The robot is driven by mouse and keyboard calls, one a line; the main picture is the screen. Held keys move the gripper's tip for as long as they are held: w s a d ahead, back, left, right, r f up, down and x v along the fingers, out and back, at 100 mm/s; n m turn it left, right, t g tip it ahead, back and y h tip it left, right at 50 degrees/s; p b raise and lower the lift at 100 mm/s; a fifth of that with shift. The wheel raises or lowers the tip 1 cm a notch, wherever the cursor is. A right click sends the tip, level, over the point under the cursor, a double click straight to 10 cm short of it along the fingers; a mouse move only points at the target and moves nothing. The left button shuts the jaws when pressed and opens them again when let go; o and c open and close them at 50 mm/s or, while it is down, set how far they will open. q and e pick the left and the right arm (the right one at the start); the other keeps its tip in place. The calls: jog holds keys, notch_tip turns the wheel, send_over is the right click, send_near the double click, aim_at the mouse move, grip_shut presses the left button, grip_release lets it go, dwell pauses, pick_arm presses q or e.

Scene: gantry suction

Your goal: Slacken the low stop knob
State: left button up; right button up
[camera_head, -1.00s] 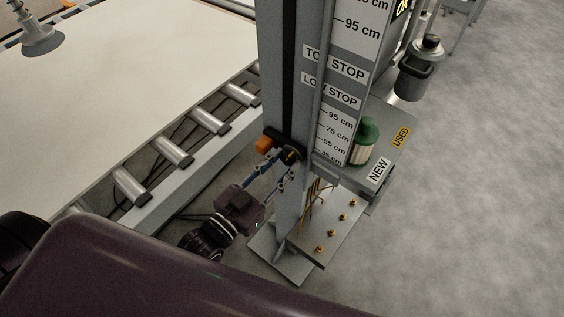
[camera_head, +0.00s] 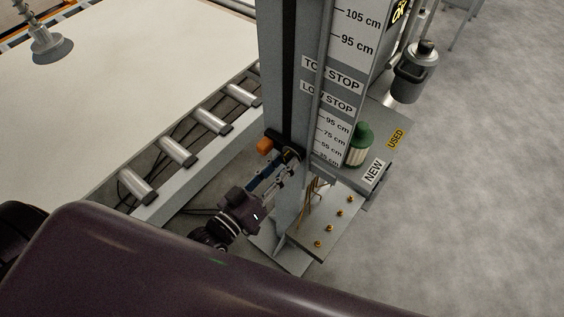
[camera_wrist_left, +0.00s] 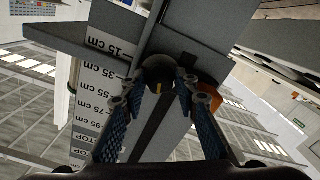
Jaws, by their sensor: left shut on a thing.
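The low stop knob (camera_head: 291,155) is a small black round knob low on the grey column, beside an orange block (camera_head: 265,146). My left gripper (camera_head: 283,167) reaches up to it from below left and is shut on it. The fingers hide part of the knob in the head view. My right gripper is not in view.
A scale plate with LOW STOP (camera_head: 327,97) and TOP STOP labels is on the column (camera_head: 274,60). A shelf (camera_head: 385,150) right of it carries a green-and-white filter (camera_head: 358,145). A roller conveyor (camera_head: 178,152) lies left. A plate with brass pegs (camera_head: 325,230) is below.

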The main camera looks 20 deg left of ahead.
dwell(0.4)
pick_arm(q)
jog(key=o, duration=1.1)
jog(key=shift+o, duration=0.2)
notch_tip(320, 180, up, 10)
jog(key=shift+s+f, duration=0.1)
